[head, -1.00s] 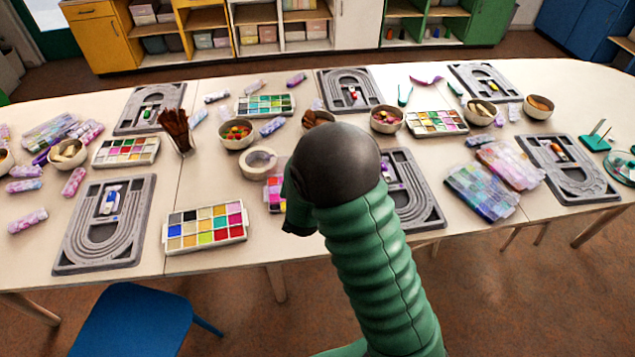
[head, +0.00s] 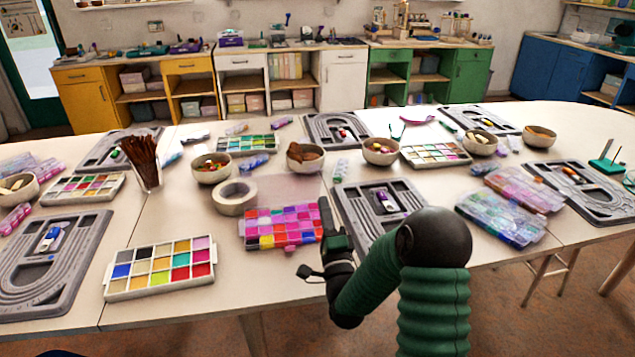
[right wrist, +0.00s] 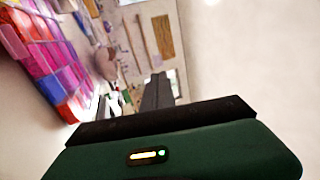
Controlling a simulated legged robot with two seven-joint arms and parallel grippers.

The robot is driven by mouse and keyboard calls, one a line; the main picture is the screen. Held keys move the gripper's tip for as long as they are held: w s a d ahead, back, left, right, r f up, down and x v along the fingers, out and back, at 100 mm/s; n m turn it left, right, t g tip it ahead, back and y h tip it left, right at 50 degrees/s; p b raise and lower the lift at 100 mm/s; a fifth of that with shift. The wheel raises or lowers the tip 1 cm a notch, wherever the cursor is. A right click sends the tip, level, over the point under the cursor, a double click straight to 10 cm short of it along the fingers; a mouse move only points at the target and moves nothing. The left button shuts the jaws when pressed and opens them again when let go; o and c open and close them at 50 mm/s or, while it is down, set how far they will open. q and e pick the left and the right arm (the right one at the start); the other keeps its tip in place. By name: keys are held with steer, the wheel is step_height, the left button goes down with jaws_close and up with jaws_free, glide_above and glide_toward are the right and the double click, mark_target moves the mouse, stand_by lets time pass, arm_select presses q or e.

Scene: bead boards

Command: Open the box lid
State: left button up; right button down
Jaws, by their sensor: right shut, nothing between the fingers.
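A clear box of pink, red and purple beads (head: 281,228) sits near the front middle of the table. Its clear, pinkish lid (head: 290,187) seems to stand up behind the compartments, tilted back. My right gripper (head: 325,206) is shut and empty beside the box's right edge; whether it touches the box or lid I cannot tell. In the right wrist view the shut fingers (right wrist: 157,92) point past the box's coloured compartments (right wrist: 42,50) at the left. My left gripper is not in view.
A paint-like bead tray (head: 160,267) is at the front left. A grey bead board (head: 378,222) lies just right of my gripper. Bowls (head: 305,157) stand behind.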

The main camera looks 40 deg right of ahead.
mark_target(316, 168)
steer(key=b+x, duration=0.1)
steer(key=x, duration=0.8)
steer(key=shift+w+d, duration=0.15)
